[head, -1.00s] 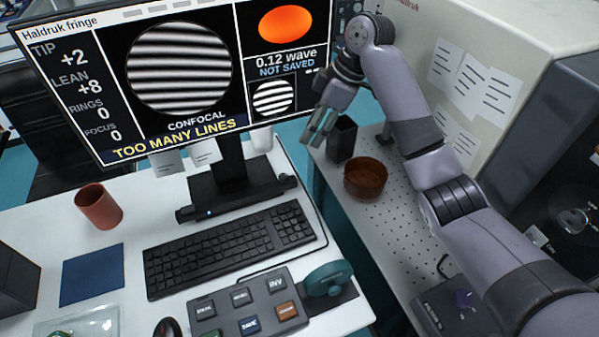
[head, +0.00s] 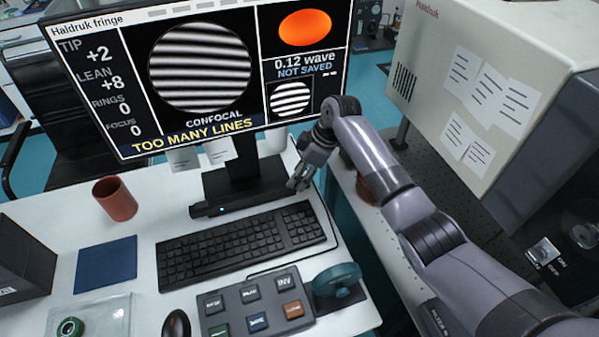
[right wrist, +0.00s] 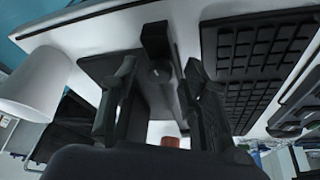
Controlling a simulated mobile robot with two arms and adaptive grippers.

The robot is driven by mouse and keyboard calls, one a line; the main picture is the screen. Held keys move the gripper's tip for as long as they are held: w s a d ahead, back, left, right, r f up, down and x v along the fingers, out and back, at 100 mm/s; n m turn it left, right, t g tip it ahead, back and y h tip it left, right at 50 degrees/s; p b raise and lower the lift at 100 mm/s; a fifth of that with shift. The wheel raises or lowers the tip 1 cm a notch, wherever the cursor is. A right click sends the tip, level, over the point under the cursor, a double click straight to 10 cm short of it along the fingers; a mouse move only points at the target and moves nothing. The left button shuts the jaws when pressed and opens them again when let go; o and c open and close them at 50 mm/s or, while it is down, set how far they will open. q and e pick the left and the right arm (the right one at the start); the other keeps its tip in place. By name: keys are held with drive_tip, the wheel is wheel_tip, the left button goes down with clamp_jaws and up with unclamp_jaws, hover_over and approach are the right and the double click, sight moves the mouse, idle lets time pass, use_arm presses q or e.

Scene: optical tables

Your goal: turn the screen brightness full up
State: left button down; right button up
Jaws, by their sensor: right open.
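The screen (head: 200,75) stands on the desk and is lit, showing striped fringes and the words "TOO MANY LINES". A black bar (head: 235,206) with a small blue light lies at the foot of its stand. My right gripper (head: 298,184) is at the bar's right end, pointing down, and hides that end in the head view. My left gripper is not in view.
A keyboard (head: 240,245) lies just in front of the bar. A button pad (head: 255,310) and a teal dial (head: 337,280) are nearer. A brown cup (head: 115,198) stands at left. A large beige cabinet (head: 450,30) is at right, beyond the gap between tables.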

drive_tip(key=shift+f, duration=0.1)
drive_tip(key=shift+c, duration=0.3)
clamp_jaws()
